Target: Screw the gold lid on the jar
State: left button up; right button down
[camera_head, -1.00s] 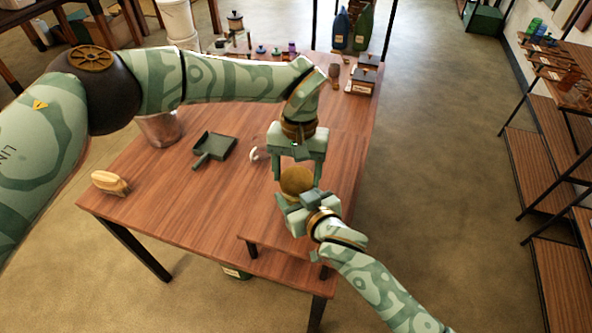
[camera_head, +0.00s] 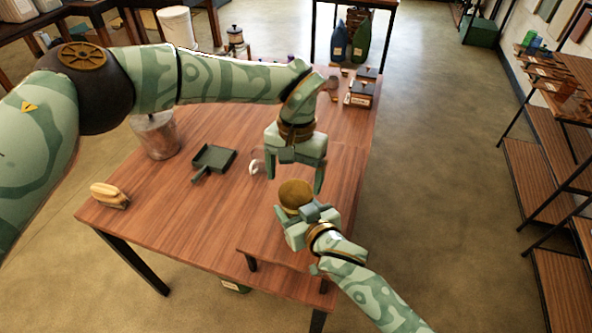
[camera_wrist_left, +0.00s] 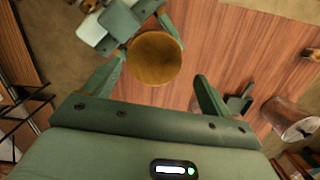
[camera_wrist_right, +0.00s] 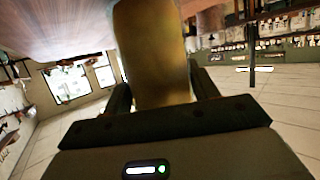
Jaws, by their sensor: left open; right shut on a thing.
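The gold lid (camera_head: 295,194) shows as a round disc just above my right gripper (camera_head: 300,216). In the left wrist view the lid (camera_wrist_left: 154,58) lies between the open fingers, nearer the left one.
Small boxes (camera_head: 361,92) stand at the back right. Open floor lies right of the table.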

pick_arm(q)
notch_tip(320, 180, up, 2)
jog(key=n, duration=0.4)
jog(key=shift+a+r+n, duration=0.1)
jog(key=shift+n, duration=0.3)
jog(key=n, duration=0.3)
jog(key=shift+r+t, duration=0.3)
jog(key=n, duration=0.3)
jog(key=r+n, duration=0.1)
jog(key=n, duration=0.2)
jog(key=shift+h, duration=0.3)
jog(key=n, duration=0.6)
jog(key=shift+s+r, duration=0.15)
jog(key=shift+r, duration=0.25)
jog(key=n, duration=0.6)
jog(key=shift+s+r+t, duration=0.1)
jog(key=shift+r+t, duration=0.2)
jog(key=n, duration=0.6)
jog(key=shift+s+d+r, duration=0.15)
jog(key=shift+d+r, duration=0.05)
jog(key=n, duration=0.6)
jog(key=shift+s+n, duration=0.15)
jog(key=shift+n, duration=0.15)
jog(key=n, duration=0.5)
jog(key=shift+s+d+n, duration=0.1)
jog(key=shift+n, duration=0.3)
jog(key=n, duration=0.6)
jog(key=shift+n, duration=0.3)
